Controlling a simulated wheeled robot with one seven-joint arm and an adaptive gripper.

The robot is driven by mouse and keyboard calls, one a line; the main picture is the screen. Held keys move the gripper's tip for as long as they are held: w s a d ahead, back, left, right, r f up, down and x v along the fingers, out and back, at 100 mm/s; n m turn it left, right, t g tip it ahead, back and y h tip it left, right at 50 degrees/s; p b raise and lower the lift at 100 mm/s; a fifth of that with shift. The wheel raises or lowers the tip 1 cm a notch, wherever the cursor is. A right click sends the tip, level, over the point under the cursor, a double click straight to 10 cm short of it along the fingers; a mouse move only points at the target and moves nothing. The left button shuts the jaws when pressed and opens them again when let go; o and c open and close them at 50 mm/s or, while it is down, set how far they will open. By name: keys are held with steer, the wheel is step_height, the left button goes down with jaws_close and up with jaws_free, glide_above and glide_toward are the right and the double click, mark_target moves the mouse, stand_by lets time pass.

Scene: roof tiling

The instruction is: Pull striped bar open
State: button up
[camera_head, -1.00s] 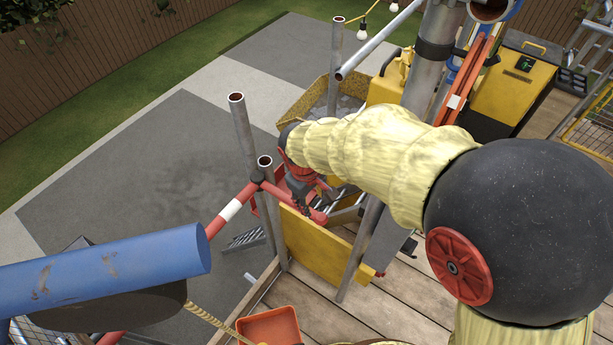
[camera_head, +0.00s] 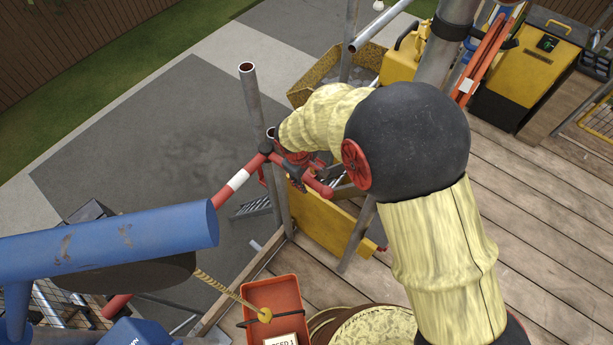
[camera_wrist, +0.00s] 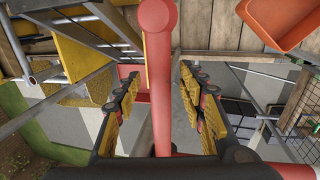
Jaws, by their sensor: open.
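The striped bar (camera_head: 238,178) is a red tube with a white band. In the head view it slopes from lower left up to a grey post, and a red stub continues to the right of the post. My gripper (camera_head: 297,178) is at that stub, partly hidden by my padded arm. In the wrist view a plain red tube (camera_wrist: 158,110) runs between the two open, yellow-padded jaws of my gripper (camera_wrist: 160,88). Gaps show on both sides of it.
A yellow board (camera_head: 325,228) stands upright below the stub at the deck edge. Grey posts (camera_head: 257,110) rise beside it. An orange tray (camera_head: 262,292) and a coiled rope lie on the deck. A blue tube (camera_head: 110,245) crosses the lower left.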

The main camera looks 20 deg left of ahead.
steer(key=shift+c, duration=1.3)
steer(key=c, duration=0.8)
